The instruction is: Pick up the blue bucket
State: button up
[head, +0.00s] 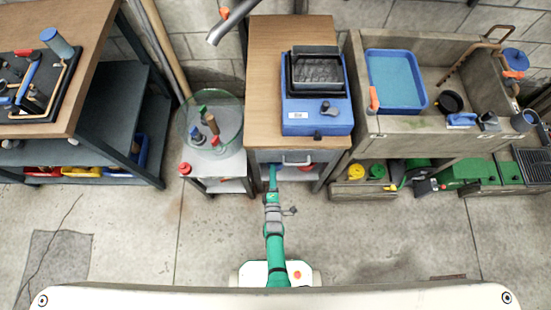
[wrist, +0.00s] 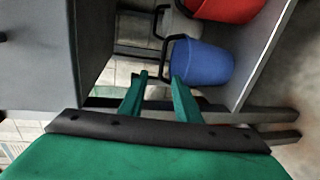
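The blue bucket (wrist: 203,62) lies in the upper middle of the wrist view, with its dark handle on its left side. My gripper (wrist: 159,76) is open, its two green fingers apart. The lower end of the handle shows between the fingertips. The right fingertip overlaps the bucket's lower left edge in the picture; I cannot tell whether they touch. In the head view my gripper (head: 272,180) is at the front of the wooden bench, and the bucket there is mostly hidden under the benchtop.
A red bucket (wrist: 226,8) is just above the blue one in the wrist view. Grey bench panels stand close on both sides. A wooden bench (head: 290,35) carries a blue machine (head: 317,115). A small table with a glass bowl (head: 210,125) stands left. The floor in front is clear.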

jog(key=w+f, duration=0.2)
jog(key=w, duration=0.8)
jog(key=shift+f, duration=0.2)
grip_shut()
